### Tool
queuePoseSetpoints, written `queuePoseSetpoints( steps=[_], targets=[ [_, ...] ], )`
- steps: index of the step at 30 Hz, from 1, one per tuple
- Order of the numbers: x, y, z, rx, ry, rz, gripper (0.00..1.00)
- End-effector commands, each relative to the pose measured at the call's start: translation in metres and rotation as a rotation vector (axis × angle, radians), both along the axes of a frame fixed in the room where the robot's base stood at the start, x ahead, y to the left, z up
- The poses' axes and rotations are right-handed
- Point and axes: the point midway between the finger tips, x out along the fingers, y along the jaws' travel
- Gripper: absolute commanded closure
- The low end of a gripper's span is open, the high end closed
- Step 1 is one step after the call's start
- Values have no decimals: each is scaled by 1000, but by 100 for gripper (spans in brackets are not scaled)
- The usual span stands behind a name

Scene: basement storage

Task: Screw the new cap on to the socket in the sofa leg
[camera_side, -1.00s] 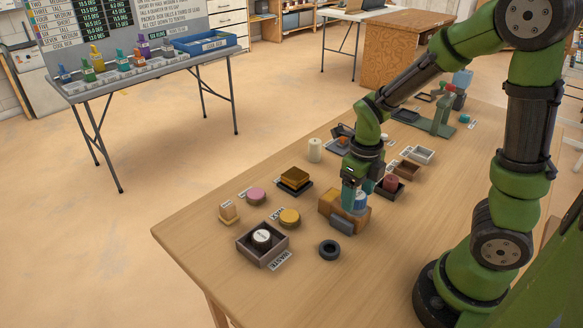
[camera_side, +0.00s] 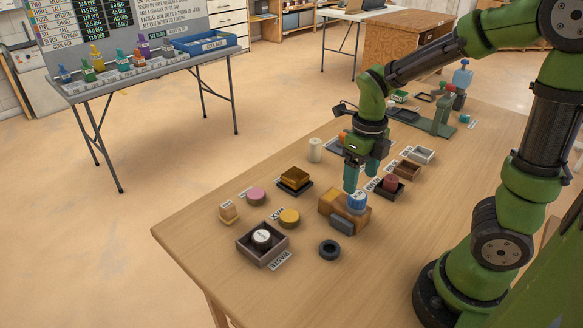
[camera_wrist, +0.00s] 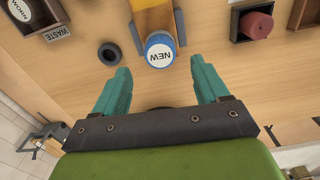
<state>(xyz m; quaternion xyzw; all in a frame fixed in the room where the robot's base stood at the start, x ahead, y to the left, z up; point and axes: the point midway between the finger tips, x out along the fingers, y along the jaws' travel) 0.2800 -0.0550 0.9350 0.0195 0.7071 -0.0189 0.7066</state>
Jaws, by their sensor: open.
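The new cap (camera_side: 357,202) is blue with a white top. It sits on the wooden sofa leg block (camera_side: 332,208); the socket under it is hidden. In the wrist view the cap (camera_wrist: 160,50) reads "NEW" and lies beyond the fingertips, with the wooden leg (camera_wrist: 153,18) behind it. My gripper (camera_side: 361,180) is above the cap and a little to the back of it, pointing down. Its teal fingers (camera_wrist: 161,75) are spread apart with nothing between them. Whether the cap is seated straight on the socket cannot be told.
The waste box (camera_side: 243,241) holds a dark cap with a white top. A black ring (camera_side: 330,250) lies in front of the leg. A yellow disc (camera_side: 289,218) and a pink disc (camera_side: 256,196) lie to the left. A small tray with a red piece (camera_side: 390,184) stands right of the leg.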

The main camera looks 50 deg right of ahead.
Motion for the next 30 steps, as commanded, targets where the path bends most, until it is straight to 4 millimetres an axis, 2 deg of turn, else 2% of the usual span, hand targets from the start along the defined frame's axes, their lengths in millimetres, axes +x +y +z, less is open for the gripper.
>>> queuePoseSetpoints(
  steps=[13,30],
  targets=[
    [0,0,34,0,-3,-1,26],
    [0,0,37,0,-1,-1,26]
  ],
)
